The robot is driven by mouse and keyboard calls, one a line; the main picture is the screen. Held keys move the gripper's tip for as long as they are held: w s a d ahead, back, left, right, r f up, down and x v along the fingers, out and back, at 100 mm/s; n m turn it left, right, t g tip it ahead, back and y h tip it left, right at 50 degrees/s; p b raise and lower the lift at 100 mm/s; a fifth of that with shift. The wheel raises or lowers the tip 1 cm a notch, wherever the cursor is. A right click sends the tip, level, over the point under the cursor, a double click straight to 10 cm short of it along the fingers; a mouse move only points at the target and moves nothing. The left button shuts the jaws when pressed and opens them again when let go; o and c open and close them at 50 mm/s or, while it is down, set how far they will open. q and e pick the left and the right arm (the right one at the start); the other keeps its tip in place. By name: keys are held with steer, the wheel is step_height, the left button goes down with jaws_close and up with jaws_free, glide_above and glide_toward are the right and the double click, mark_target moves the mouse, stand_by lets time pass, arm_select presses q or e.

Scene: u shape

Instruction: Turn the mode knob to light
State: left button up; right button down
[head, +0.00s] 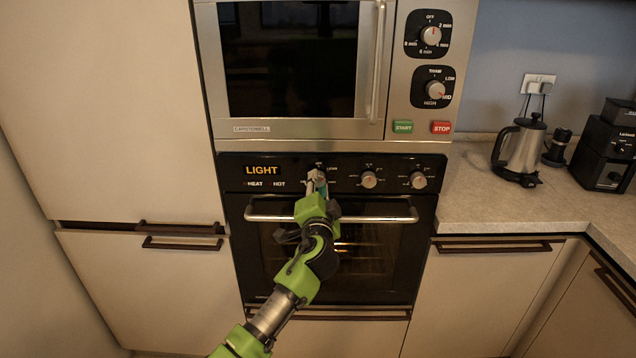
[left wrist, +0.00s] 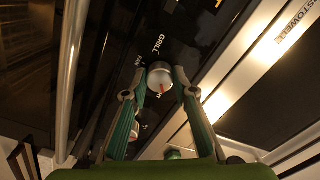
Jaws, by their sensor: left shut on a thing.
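The mode knob (left wrist: 159,76) is the leftmost of the oven's knobs. In the left wrist view it is a pale round knob with a red mark, between the two green fingers. "GRILL" and another small label show beside it. My left gripper (head: 317,180) is at this knob in the head view and hides most of it. The same gripper (left wrist: 158,90) is shut on the knob in the left wrist view. The oven display (head: 262,170) shows "LIGHT" in orange. My right gripper is in neither view.
Two more oven knobs (head: 393,179) sit to the right. The oven handle (head: 385,218) runs below the panel, behind my left arm. A microwave (head: 290,130) is above. A kettle (head: 522,150) stands on the right counter (head: 470,200).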

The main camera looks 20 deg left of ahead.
arm_select(q)
steer(key=shift+m, duration=0.8)
steer(key=shift+f+p, duration=0.1)
steer(key=shift+p, duration=0.2)
steer(key=o, duration=1.1)
steer(key=v, duration=1.2)
